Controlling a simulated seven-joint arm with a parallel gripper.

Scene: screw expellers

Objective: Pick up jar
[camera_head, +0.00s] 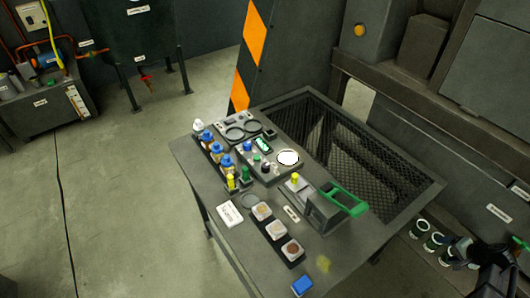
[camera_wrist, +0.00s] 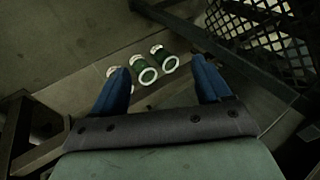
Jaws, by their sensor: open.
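Several jars with blue lids and amber contents stand in a row at the left side of the bench, one of them a jar (camera_head: 215,151) in the middle of the row. I cannot tell which jar the task means. My gripper shows in the wrist view (camera_wrist: 160,70) with its two blue fingers apart and nothing between them. In the head view my dark arm is at the lower right, away from the jars, and its fingertips are not clear. The wrist view does not show the jars.
Green cylinders with white rims (camera_wrist: 146,74) lie low beyond my fingers, one partly behind the left finger. The bench (camera_head: 335,255) also holds square sample trays (camera_head: 276,230), a green-handled device (camera_head: 325,210) and a mesh section (camera_head: 370,165). Floor left of the bench is clear.

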